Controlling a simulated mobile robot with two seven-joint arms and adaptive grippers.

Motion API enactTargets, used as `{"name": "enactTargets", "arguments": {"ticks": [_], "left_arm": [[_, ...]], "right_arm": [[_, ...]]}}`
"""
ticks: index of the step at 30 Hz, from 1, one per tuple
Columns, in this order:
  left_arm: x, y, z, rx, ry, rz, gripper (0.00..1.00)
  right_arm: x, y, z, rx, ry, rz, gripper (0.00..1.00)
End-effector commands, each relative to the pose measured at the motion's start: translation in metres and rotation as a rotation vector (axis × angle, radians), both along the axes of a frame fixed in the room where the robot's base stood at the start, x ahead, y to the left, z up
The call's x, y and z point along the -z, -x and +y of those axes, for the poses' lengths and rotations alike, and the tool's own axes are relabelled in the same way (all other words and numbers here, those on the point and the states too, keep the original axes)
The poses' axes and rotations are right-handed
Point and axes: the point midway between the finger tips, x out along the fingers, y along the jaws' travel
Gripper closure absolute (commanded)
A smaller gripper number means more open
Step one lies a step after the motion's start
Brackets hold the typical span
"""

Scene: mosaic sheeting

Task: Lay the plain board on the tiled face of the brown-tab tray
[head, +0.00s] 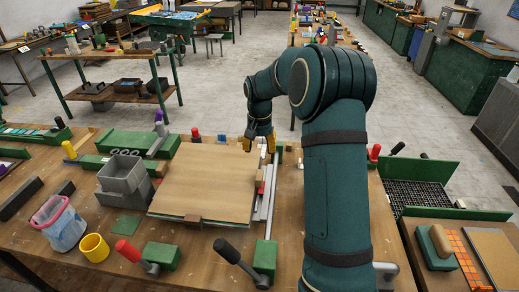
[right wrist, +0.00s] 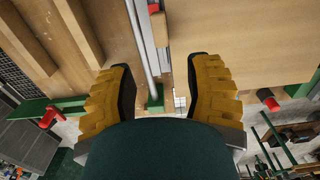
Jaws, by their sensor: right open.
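The plain board (head: 208,178) is a large light tan sheet lying flat in the middle of the bench. Brown tabs show at its front edge (head: 193,219) and right side (head: 262,175). A pale strip shows under its front edge; I see no tiled face there, as the board covers what is below. My right gripper (head: 262,140) is over the board's back right corner, with its yellow fingers apart and nothing between them. In the right wrist view the open fingers (right wrist: 160,78) straddle metal rails (right wrist: 140,45), with the board (right wrist: 250,40) to the right. My left gripper is out of view.
Grey stacked bins (head: 125,180), a pail (head: 60,222) and a yellow cup (head: 94,247) stand left of the board. Green clamps with red (head: 150,256) and black handles (head: 245,262) stand in front. Orange tiles (head: 462,255) lie at the far right.

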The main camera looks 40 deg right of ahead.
Motion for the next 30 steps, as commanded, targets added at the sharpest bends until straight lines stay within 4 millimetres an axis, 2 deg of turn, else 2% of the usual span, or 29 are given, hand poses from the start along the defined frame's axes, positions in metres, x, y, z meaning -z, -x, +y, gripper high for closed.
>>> {"name": "enactTargets", "arguments": {"ticks": [1,2,6,11,18,24,30], "left_arm": [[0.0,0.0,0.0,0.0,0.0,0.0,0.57],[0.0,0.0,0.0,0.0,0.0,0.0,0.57],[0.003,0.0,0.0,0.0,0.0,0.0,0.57],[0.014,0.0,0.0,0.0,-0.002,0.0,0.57],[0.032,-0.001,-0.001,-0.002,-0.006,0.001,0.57],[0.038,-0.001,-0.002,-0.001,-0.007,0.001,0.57],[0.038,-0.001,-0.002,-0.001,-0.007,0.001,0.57]], "right_arm": [[0.0,0.0,0.0,0.0,0.0,0.0,0.49],[0.0,0.0,0.0,0.0,0.0,0.0,0.4],[0.002,0.003,0.001,0.004,0.012,-0.005,0.4],[0.006,0.016,0.005,0.024,0.081,-0.035,0.4],[0.002,0.031,0.023,0.023,0.227,-0.159,0.4],[-0.006,0.034,0.038,0.003,0.29,-0.242,0.4],[-0.008,0.034,0.04,0.0,0.3,-0.259,0.4]]}}
